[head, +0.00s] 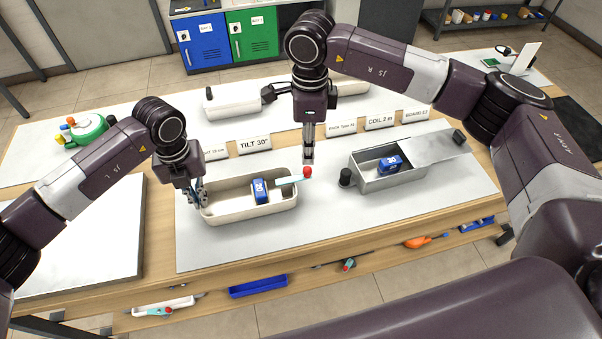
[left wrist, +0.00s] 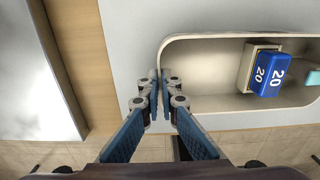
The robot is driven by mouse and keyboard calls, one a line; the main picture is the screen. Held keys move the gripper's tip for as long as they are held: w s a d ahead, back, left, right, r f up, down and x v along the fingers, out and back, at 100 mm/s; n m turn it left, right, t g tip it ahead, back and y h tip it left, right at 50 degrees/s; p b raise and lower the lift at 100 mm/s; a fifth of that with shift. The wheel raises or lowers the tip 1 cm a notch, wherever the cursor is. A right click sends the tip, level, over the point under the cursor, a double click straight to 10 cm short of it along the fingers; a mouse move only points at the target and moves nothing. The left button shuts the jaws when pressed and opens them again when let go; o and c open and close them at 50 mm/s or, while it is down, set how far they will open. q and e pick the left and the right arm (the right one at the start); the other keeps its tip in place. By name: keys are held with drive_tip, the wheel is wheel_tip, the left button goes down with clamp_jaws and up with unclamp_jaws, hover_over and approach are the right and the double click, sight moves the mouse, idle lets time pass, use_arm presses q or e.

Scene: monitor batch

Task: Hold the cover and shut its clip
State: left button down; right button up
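The cover appears to be the cream tray-like shell (head: 240,212), open side up on the grey mat. A blue block marked 20 (head: 260,189) sits inside it; it also shows in the left wrist view (left wrist: 268,75). A teal lever (head: 291,180) with a red knob (head: 307,171) stands raised at the shell's right end, apparently the clip. My left gripper (head: 198,196) is at the shell's left end, its fingers (left wrist: 160,92) close together with the end wall between them. My right gripper (head: 308,160) points down just behind the red knob; its finger gap is not clear.
A grey metal box (head: 388,181) with a blue block and a partly slid lid (head: 430,146) stands to the right. Label cards (head: 254,144) line the back. Another cream shell (head: 232,102) lies behind. The front mat is clear.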

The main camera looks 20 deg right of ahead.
sight(307, 168)
drive_tip(key=shift+f, duration=3.3)
clamp_jaws()
drive_tip(key=shift+a, duration=0.1)
drive_tip(key=shift+a, duration=2.25)
drive_tip(key=shift+o, duration=1.2)
unclamp_jaws()
